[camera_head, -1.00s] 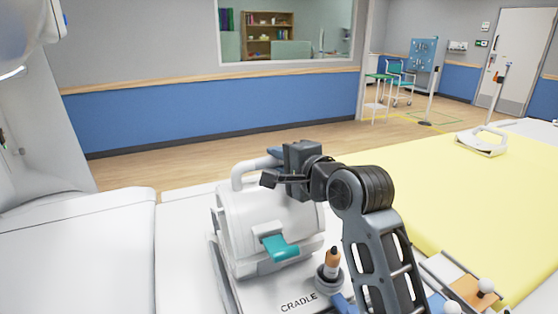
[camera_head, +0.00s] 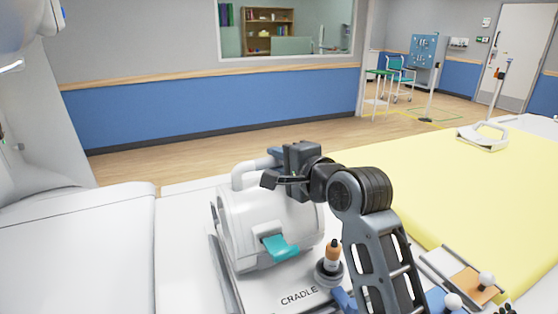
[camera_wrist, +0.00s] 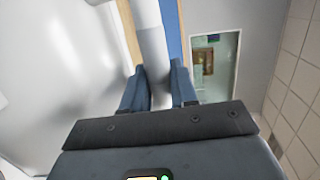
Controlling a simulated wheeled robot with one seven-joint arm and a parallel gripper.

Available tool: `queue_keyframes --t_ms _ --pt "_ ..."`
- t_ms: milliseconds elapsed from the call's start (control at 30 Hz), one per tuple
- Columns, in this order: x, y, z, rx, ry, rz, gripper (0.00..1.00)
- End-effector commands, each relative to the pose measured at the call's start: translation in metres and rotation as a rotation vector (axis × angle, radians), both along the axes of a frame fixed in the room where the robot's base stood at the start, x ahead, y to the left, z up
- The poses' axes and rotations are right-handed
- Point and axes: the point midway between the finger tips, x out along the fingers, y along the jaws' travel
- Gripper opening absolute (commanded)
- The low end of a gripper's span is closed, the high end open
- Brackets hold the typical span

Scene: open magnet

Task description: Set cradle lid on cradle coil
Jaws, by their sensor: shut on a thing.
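The cradle lid (camera_head: 250,225) is a white rounded shell with a grey-white bar handle on top and a teal latch tab (camera_head: 280,247) on its front. It sits at the cradle coil base (camera_head: 285,298), a white plate marked CRADLE; whether it is fully seated I cannot tell. My gripper (camera_head: 270,163) is at the top of the lid, its fingers shut on the handle. In the wrist view the fingers (camera_wrist: 158,88) close around the white handle bar (camera_wrist: 152,50). The far side of the lid and the contact edge are hidden.
An orange-capped bottle (camera_head: 333,256) stands in a round grey holder right of the lid. A yellow mat (camera_head: 440,190) covers the table at right, with a white ring-like coil (camera_head: 482,137) at its far end. Small trays with white knobs (camera_head: 487,280) lie at front right.

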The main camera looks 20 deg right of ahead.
Motion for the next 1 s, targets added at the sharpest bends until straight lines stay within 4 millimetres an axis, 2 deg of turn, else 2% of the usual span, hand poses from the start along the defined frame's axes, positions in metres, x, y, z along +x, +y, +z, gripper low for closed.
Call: queue_keyframes --t_ms 33,333,667,1000 --pt "0.0 0.0 0.002 0.001 -0.005 0.0 0.29" --pt "0.0 0.0 0.001 0.0 -0.003 0.0 0.57" --pt "-0.006 -0.001 0.0 0.0 0.001 -0.001 0.57" --pt "-0.056 -0.009 0.011 0.0 -0.002 0.0 0.57"
